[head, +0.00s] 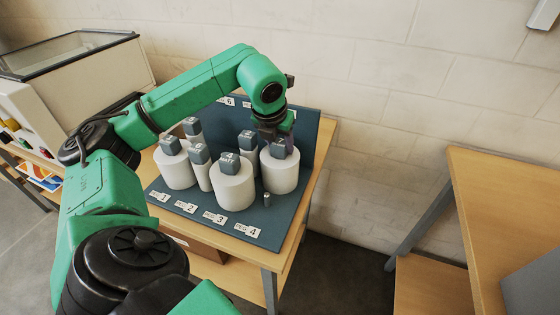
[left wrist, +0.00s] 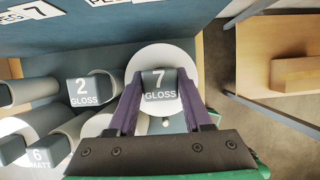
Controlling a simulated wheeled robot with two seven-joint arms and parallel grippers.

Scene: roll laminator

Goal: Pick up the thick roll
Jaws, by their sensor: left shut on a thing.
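Several white rolls with dark grey top blocks stand upright on a blue-grey board, some thick and some thin. My left gripper (head: 273,132) is over the thick roll (head: 280,176) at the board's right side. Its fingers are shut on that roll's grey block, which reads "7 GLOSS" (left wrist: 160,85) in the left wrist view. The roll's white round top (left wrist: 160,57) shows around the block. I cannot tell whether its base touches the board. Another thick roll marked 4 (head: 233,189) stands in front of it, and a third thick roll (head: 176,169) stands at the left.
The board (head: 163,197) has numbered labels along its front edge and an upright back panel (head: 322,140). A short bare peg (head: 267,200) stands near its right front. A laminator-like machine (head: 75,75) is at the left. A wooden table (head: 500,190) stands at the right, across a floor gap.

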